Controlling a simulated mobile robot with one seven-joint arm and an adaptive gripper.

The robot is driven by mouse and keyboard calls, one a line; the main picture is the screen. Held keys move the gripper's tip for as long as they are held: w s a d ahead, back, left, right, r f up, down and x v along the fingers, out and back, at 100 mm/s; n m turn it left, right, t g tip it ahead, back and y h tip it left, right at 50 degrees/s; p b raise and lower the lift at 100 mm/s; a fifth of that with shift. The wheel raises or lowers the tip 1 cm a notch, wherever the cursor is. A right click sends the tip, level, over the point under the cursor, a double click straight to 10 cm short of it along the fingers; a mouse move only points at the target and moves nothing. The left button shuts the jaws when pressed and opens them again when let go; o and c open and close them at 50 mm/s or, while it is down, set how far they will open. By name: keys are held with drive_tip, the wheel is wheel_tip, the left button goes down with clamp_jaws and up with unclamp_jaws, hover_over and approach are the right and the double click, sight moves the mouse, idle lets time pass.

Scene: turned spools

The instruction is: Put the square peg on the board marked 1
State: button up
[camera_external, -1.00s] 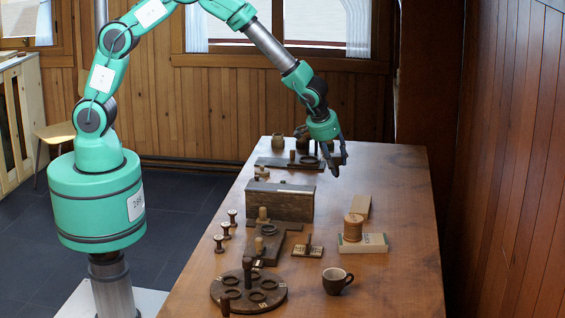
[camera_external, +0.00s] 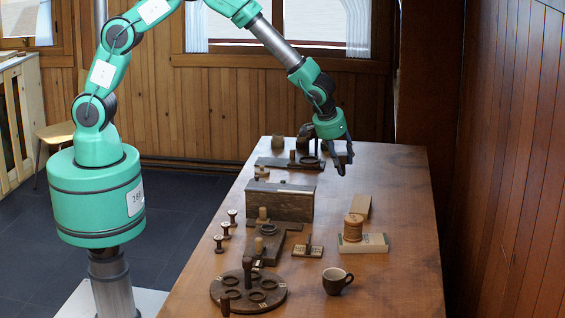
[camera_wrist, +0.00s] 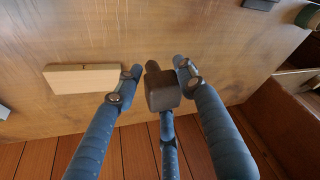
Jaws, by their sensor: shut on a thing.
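My gripper (camera_external: 342,168) hangs over the back right part of the table. In the wrist view its three fingers (camera_wrist: 160,82) are closed around a dark brown, square-ended block, which looks like the square peg (camera_wrist: 163,94). The peg is hard to make out in the external view. A dark board (camera_external: 273,162) lies at the back of the table with a short peg and a ring on it. Another dark board (camera_external: 282,249) with a peg, a ring and a small pale label lies nearer the front. I cannot read a 1 on either board.
A dark wooden box (camera_external: 280,204) stands between the boards. A round rack with rings (camera_external: 226,293), a mug (camera_external: 337,281), a wooden spool (camera_external: 353,228) on a pale box (camera_external: 374,243), a pale block (camera_wrist: 75,80) and small spools (camera_external: 219,243) stand about.

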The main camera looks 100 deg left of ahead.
drive_tip(key=w+d+r+p, duration=0.3)
drive_tip(key=d, duration=0.2)
drive_tip(key=w+d+r+m+p, duration=0.1)
drive_tip(key=w+d+r+p, duration=0.2)
drive_tip(key=d, duration=0.3)
drive_tip(key=shift+w+d+p, duration=0.25)
drive_tip(key=shift+w+p, duration=0.2)
drive_tip(key=shift+w, duration=0.2)
approach(364, 202)
drive_tip(key=shift+w+a+r, duration=0.2)
drive_tip(key=shift+w+a, duration=0.35)
drive_tip(key=shift+a, duration=0.15)
drive_tip(key=shift+f, duration=1.9)
drive_tip(key=shift+f, duration=0.15)
